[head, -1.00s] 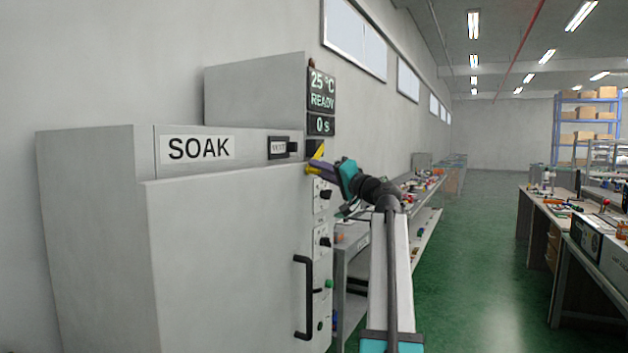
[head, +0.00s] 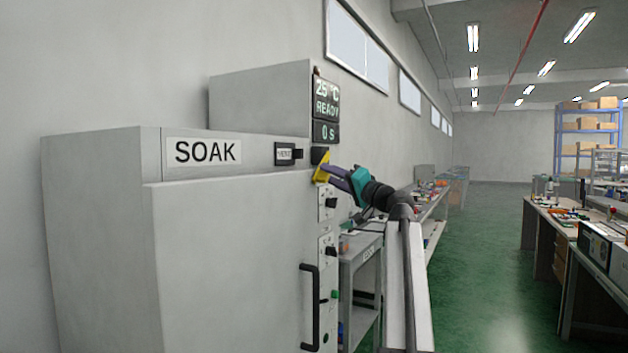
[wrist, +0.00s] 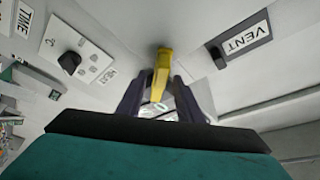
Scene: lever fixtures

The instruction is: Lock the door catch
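The door catch is a yellow lever (head: 321,168) at the upper right edge of the grey oven's door (head: 235,260). It slants, its lower end leaning left. In the wrist view the yellow lever (wrist: 163,68) runs between my two fingers. My gripper (head: 334,175) is at the lever, coming from the right. In the wrist view my gripper (wrist: 162,82) has a finger close on each side of the lever and looks shut on it. The fingers hide part of the catch in the head view.
A VENT slider (head: 286,154) sits left of the catch, and a READY display (head: 326,98) stands above. A knob panel (head: 328,203) is below, with a black door handle (head: 312,305) lower down. A shelf bench (head: 362,265) stands beyond the oven. The green aisle is clear.

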